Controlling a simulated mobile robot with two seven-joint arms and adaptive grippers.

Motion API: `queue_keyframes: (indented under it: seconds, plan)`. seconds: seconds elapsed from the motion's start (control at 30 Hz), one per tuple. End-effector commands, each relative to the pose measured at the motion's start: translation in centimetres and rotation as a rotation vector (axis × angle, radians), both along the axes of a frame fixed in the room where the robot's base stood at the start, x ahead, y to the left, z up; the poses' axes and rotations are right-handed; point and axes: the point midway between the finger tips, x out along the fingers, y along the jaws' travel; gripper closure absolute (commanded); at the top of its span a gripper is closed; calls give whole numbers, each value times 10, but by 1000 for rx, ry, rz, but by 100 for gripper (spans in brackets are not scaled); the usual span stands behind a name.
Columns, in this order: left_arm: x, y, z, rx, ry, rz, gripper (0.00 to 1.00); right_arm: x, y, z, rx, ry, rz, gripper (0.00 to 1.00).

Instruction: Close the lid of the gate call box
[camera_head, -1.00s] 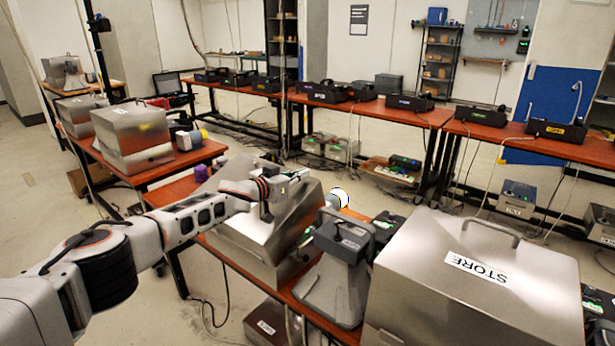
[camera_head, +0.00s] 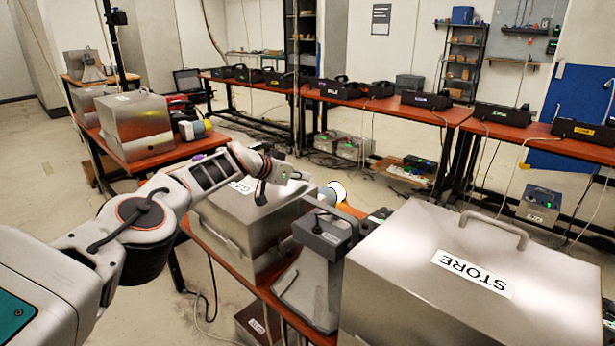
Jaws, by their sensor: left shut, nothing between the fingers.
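The gate call box is a brushed-metal box (camera_head: 243,232) on the red-brown table left of centre in the head view. Its lid carries a white label (camera_head: 240,187), partly hidden by my arm, with the letters "GA" showing. The lid looks down or nearly down; my arm hides part of its edge, so I cannot tell whether it is fully seated. My left gripper (camera_head: 262,194) is shut and empty, over the lid beside the label. I cannot tell whether its tips touch the lid. My right gripper is not in view.
A grey paging phone on a stand (camera_head: 318,265) is right of the gate box, close to it. A larger metal box labelled STORE (camera_head: 400,292) fills the front right. Another metal box (camera_head: 137,125) stands on the table behind left. Open floor lies at left.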

Motion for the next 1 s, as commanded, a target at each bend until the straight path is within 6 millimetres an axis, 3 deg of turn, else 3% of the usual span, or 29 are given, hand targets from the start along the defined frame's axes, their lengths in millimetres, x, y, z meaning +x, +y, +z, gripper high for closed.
queue_keyframes:
  seconds: [0.13, 1.0]
  plan:
    - [1, 4, -8, 14, 19, 0, 100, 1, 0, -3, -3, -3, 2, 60]
    - [0, 9, -9, 26, 34, 0, 100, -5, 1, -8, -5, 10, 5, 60]
